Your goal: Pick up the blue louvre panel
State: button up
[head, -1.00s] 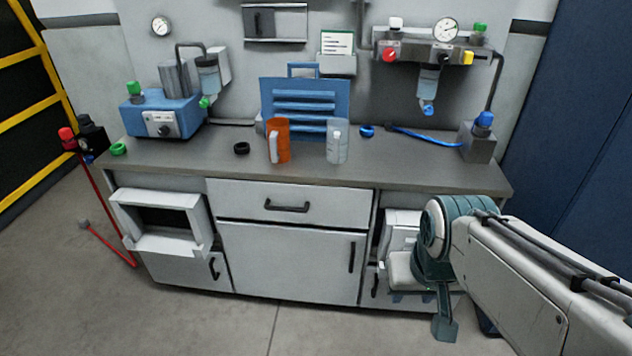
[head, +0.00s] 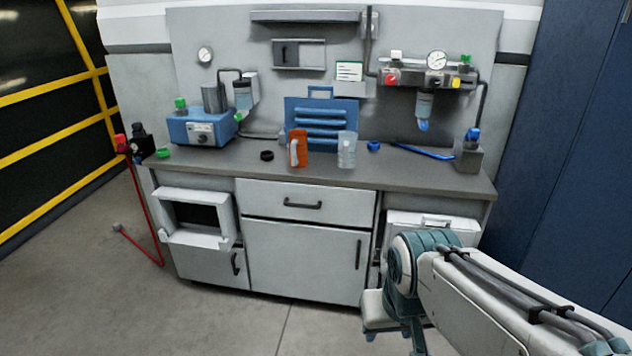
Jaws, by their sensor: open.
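The blue louvre panel (head: 297,107) stands upright on the back of the grey bench, against or close to the wall panel. It has a loop handle on top and several horizontal slats. The orange jug and the clear jug partly hide its lower part. My gripper (head: 383,333) hangs low in front of the bench's right side, well below and to the right of the panel. It is empty, with its small teal fingers apart. Its fingers are small in this view.
An orange jug (head: 298,149) and a clear jug (head: 347,150) stand in front of the panel. A black ring (head: 267,156) and blue ring (head: 373,146) lie nearby. A blue pump unit (head: 201,128) stands left; a gauge rail (head: 428,78) hangs right. Floor in front is clear.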

aim_at(323, 118)
jog(key=u, duration=0.45)
jog(key=i, duration=2.4)
jog(key=z, duration=0.95)
